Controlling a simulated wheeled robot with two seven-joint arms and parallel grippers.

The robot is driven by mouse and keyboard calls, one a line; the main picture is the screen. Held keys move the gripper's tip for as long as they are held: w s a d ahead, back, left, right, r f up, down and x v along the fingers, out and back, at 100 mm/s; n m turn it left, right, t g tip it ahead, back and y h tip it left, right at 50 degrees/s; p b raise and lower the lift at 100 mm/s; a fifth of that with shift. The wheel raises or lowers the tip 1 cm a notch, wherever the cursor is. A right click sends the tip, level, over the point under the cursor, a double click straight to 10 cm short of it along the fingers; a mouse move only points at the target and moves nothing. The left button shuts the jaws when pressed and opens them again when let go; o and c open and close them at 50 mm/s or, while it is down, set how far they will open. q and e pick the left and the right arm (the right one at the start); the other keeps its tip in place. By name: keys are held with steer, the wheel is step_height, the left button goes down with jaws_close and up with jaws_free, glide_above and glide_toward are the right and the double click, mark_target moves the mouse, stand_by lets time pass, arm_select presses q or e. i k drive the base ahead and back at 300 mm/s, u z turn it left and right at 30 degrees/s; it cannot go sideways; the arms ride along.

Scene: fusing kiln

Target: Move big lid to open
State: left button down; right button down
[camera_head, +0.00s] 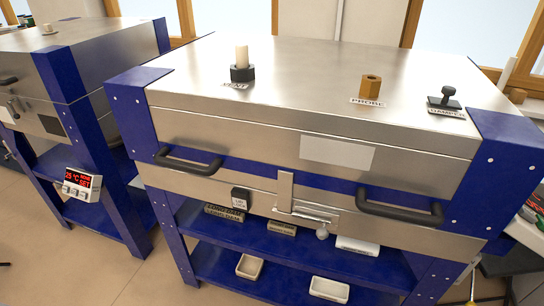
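The big lid (225,93) is the broad brushed-metal top of the kiln in the middle, with blue corner pieces. It lies flat and closed on the kiln body (230,192). A black left handle (188,161) and a black right handle (400,211) are on its front. A metal latch (286,192) stands at the front centre, above a bolt with a round knob (322,233). A blank light plate (337,153) is on the lid's front face. Neither of my grippers is in view.
On the lid stand a vent plug (242,65), a brass probe fitting (371,88) and a black damper knob (446,98). A second kiln (75,52) with a red display (78,181) is at left. Blue shelves (275,242) below hold small trays (329,289). Floor (60,250) shows at front left.

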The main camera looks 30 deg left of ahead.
mark_target(355, 127)
steer(key=z, duration=0.2)
steer(key=k, duration=0.35)
steer(key=u, duration=1)
steer(key=i, duration=1)
steer(key=u, duration=0.1)
